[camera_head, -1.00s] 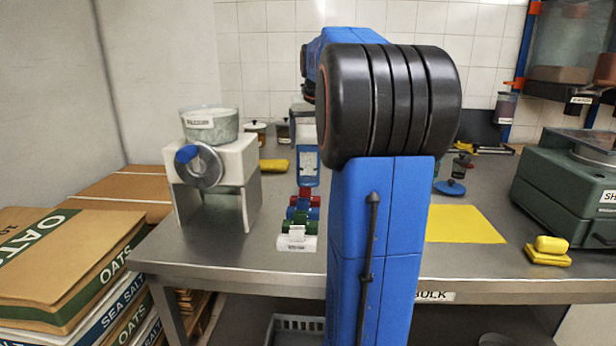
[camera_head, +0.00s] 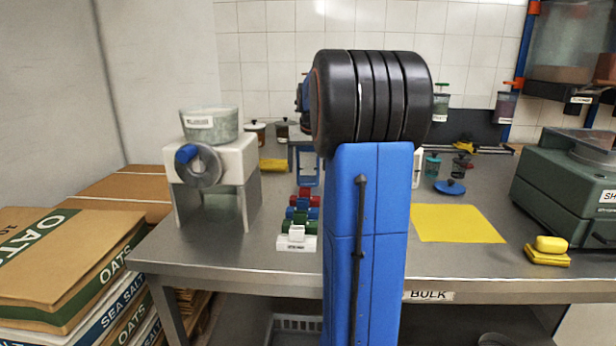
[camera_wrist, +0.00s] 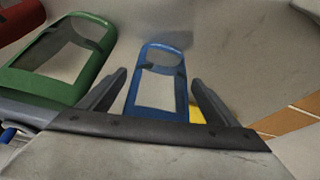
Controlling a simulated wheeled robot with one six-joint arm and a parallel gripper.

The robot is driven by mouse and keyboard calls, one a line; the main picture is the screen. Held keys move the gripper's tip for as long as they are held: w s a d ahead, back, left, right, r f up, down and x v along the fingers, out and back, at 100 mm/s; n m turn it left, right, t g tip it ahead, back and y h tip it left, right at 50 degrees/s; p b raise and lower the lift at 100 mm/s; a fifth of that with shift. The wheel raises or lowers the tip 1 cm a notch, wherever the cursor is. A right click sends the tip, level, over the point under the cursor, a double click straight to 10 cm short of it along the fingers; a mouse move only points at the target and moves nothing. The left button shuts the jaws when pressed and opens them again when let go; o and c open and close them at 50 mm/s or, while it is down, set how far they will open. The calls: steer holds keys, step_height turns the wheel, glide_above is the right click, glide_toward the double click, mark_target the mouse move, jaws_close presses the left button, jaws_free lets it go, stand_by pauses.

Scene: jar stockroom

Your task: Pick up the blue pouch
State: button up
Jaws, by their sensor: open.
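In the wrist view a blue pouch (camera_wrist: 166,58) with a pale front panel appears between the two dark fingers of my gripper (camera_wrist: 158,80). The gripper is open, with a gap on each side of the pouch; how far it reaches in between the fingers I cannot tell. A green pouch (camera_wrist: 68,52) and a red one (camera_wrist: 62,27) are to the left. In the head view a blue upright item (camera_head: 308,170) with a pale panel, likely the same pouch, stands on the steel bench behind a small coloured row.
The row holds red (camera_head: 305,194), blue (camera_head: 303,213) and green (camera_head: 298,227) pieces. A white grinder (camera_head: 222,160) stands left, a green scale (camera_head: 565,180) right. A yellow sheet (camera_head: 458,223) lies flat, a blue lid (camera_head: 450,187) behind it. Oats boxes (camera_head: 70,260) are stacked beside the bench.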

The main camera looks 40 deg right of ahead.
steer(key=c, duration=1.2)
steer(key=shift+o, duration=0.2)
step_height(320, 180, up, 10)
steer(key=shift+f, duration=0.1)
